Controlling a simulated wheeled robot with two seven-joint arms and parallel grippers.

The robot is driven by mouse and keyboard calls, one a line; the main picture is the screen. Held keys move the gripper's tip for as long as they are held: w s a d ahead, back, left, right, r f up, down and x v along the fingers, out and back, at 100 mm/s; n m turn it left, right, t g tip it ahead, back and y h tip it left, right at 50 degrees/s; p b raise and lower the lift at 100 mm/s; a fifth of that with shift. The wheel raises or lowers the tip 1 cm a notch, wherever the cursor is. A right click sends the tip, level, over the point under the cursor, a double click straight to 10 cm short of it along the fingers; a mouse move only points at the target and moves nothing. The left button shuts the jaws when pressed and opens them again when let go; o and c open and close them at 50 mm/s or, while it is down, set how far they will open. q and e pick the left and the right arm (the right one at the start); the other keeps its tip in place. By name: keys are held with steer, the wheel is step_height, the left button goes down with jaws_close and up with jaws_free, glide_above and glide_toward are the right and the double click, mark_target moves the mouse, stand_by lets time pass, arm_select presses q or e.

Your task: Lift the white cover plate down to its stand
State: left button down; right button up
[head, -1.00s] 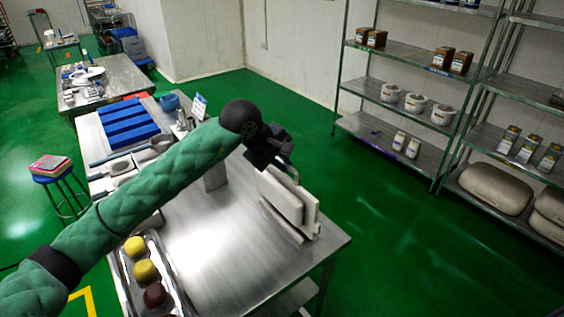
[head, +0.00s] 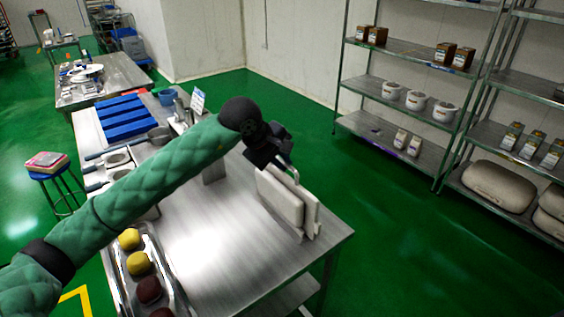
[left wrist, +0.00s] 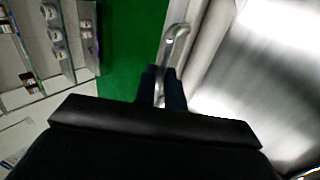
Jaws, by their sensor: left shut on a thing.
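The white cover plate (head: 279,202) stands upright near the far right corner of the steel table. A second pale upright slab (head: 311,213) is close behind it on the right, apparently part of the stand. A metal bar handle (head: 291,173) shows at the plate's top, and also in the left wrist view (left wrist: 178,40). My left gripper (head: 283,160) is above the plate, shut on this handle. Its dark fingers (left wrist: 161,88) show at the handle in the left wrist view. Whether the plate's lower edge touches the stand cannot be told. My right gripper is not in view.
The steel table (head: 225,250) is clear left of the plate. A tray (head: 171,262) with yellow and brown round pieces lies at the near left. Shelves (head: 415,100) stand beyond the table.

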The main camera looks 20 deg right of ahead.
arm_select(q)
steer(key=shift+r, duration=0.1)
steer(key=c, duration=1.2)
jaws_free()
steer(key=shift+b+v, duration=0.65)
steer(key=shift+v, duration=3.05)
steer(key=shift+s, duration=0.1)
